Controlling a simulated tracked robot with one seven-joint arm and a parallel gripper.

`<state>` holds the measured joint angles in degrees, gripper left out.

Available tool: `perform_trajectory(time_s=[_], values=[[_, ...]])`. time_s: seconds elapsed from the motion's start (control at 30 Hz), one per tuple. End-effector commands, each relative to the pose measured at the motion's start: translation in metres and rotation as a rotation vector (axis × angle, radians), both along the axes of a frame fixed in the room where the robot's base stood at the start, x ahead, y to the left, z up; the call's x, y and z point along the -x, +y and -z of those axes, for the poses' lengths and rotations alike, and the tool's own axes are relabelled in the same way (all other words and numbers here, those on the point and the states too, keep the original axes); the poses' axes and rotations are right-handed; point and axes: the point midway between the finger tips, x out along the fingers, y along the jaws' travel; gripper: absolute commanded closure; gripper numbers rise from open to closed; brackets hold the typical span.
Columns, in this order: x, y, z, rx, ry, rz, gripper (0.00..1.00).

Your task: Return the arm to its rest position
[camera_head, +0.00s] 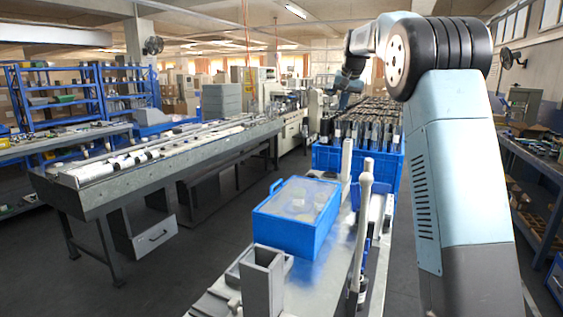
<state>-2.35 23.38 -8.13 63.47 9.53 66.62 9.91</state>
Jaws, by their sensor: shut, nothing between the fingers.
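My arm (460,180) rises along the right side of the picture, bends at a large dark joint and reaches away from the camera. My gripper (340,102) is small and far off at the end of it, pointing down above the dark-topped items in the far blue crate. It is shut and empty. Its fingers are too small to make out clearly, and I cannot tell its height above the items.
A blue crate (319,159) of upright dark items stands ahead. A blue bin (268,232) sits on the near bench beside pale posts (362,225). A long roller conveyor (165,146) runs on the left. Shelving (540,165) stands right. Floor is clear at lower left.

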Motion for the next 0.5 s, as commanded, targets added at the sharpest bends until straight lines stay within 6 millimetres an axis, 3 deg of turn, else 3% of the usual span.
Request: perform_trajectory(time_s=[0.23, 0.5], values=[[0.073, -0.002, -0.019, 0.006, -0.006, -0.020, 1.00], [0.154, -0.001, -0.024, 0.021, -0.009, -0.049, 1.00]])
